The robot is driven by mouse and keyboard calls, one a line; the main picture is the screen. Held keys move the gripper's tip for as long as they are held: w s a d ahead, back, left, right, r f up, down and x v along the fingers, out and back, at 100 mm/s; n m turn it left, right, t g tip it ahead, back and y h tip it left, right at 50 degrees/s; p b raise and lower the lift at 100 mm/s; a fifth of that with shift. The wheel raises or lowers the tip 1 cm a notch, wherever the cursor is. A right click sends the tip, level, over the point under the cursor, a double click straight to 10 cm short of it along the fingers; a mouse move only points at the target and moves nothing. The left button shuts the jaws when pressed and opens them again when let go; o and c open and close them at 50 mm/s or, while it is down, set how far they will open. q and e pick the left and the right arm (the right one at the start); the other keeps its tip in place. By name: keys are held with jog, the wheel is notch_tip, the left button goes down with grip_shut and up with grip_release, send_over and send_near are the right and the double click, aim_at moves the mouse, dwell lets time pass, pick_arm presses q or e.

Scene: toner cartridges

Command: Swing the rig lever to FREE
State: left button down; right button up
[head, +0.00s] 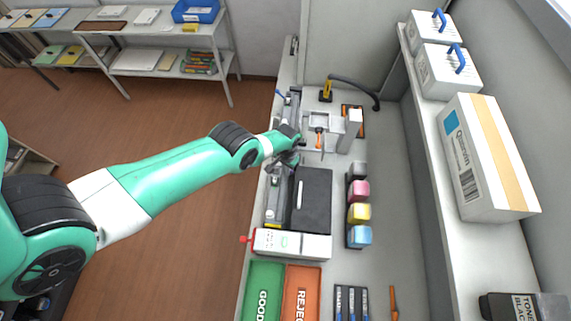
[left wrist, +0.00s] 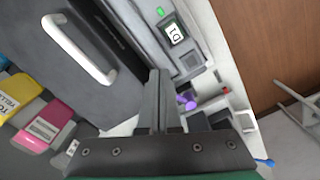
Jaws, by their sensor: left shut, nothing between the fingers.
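My left gripper (head: 293,158) is beside the far left corner of the dark panel with a white handle (head: 301,195). In the left wrist view its two fingers (left wrist: 158,78) are together, with nothing between them. Right of the fingertips lies a small purple part (left wrist: 186,102) next to a grey block. Whether that is the rig lever is unclear, and no FREE label is readable. A grey fixture with an orange-tipped part (head: 318,125) stands on the bench beyond the gripper. My gripper and arm hide part of the rig. My right gripper is not in view.
A lit display (left wrist: 174,32) is on the rig housing. Black, pink, yellow and blue cartridges (head: 358,212) stand right of the panel. A white box with a red knob (head: 290,243), a green GOOD tray (head: 262,292) and an orange REJECT tray (head: 301,297) are nearer.

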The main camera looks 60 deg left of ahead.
pick_arm(q)
jog(key=shift+w, duration=0.15)
jog(key=shift+w+d+b, duration=0.2)
jog(key=shift+w+b, duration=0.1)
jog(key=shift+b, duration=0.05)
notch_tip(320, 180, up, 7)
jog(key=p, duration=0.7)
